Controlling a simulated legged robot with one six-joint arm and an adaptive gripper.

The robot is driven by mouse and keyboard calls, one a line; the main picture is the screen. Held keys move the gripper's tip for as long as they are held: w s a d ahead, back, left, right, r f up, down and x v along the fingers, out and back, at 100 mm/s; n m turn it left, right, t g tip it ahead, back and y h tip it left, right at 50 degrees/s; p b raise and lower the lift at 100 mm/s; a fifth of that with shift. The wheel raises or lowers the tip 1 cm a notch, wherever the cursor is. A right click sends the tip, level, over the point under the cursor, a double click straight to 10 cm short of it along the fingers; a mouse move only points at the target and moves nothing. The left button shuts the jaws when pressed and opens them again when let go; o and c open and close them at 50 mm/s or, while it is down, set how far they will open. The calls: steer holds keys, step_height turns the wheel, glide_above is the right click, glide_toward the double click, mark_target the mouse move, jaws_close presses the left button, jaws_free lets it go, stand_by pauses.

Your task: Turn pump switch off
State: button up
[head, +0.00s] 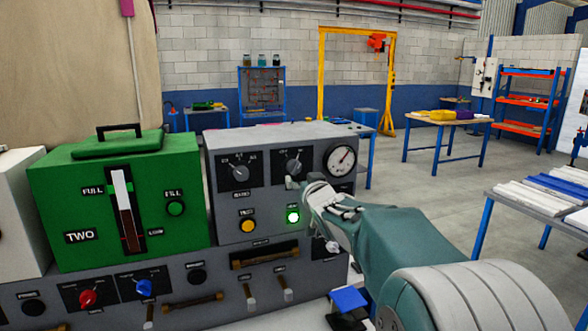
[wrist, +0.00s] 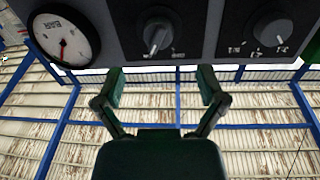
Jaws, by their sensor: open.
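The grey panel box (head: 225,220) carries two dark rotary knobs, a left knob (head: 240,172) and a right knob (head: 293,165), with a round white gauge (head: 342,160) beside them. The labels are too small to tell for certain which is the pump switch. In the wrist view the right knob (wrist: 157,33) lies ahead of the gap between my fingers, its pointer slanted. The left knob (wrist: 270,30) is at right there and the gauge (wrist: 62,38) at left. My gripper (wrist: 161,82) is open and empty; in the head view it (head: 292,184) is just below the right knob. Contact is not visible.
Below my gripper are a lit green button (head: 293,216) and a yellow button (head: 248,226). A green box (head: 75,205) stands left of the panel. A lower panel (head: 205,305) with red and blue knobs and handles runs below. Open floor and tables lie behind at right.

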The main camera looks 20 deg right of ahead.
mark_target(296, 170)
steer(key=w, duration=0.8)
steer(key=shift+d, duration=0.4)
steer(key=shift+s, duration=0.1)
steer(key=c, duration=1.2)
